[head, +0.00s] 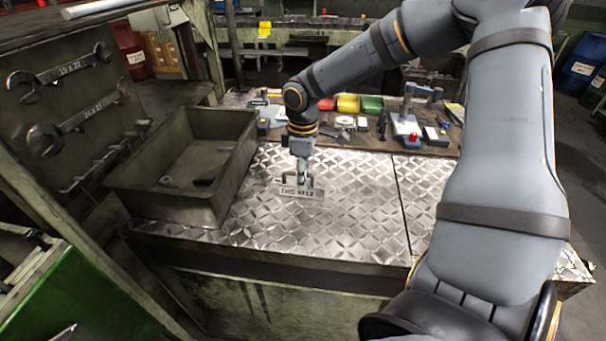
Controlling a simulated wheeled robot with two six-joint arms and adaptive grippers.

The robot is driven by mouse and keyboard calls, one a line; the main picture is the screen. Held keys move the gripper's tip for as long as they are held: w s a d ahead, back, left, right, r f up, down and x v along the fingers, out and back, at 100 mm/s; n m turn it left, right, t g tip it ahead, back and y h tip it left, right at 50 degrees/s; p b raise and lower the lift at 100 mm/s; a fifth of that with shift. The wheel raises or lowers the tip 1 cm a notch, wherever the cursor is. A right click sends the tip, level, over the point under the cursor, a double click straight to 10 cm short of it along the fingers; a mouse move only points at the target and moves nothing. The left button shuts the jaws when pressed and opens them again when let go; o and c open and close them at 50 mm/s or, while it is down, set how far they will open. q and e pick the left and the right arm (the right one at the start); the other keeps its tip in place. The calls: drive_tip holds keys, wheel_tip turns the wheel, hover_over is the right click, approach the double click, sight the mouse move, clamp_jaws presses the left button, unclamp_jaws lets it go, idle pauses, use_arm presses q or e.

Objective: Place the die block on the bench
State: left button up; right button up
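The die block (314,193) is a small grey block with a handle on top and a lettered front face. It is at the bench top (352,215), over the patterned metal plate right of the metal tray. My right gripper (302,181) points straight down from above, with its narrow fingers at the block's handle, and looks shut on it. Whether the block's underside touches the plate is hard to tell at this size. My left gripper is not in view.
A deep metal tray (125,186) with a few small items stands left of the block. Red, yellow and green bins (348,104) and several tools are behind. Wrenches hang on a panel (60,120) at left. The plate in front and to the right is clear.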

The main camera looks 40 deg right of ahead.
wheel_tip(320, 180, up, 12)
drive_tip(key=shift+r, duration=0.15)
idle(0.4)
idle(0.3)
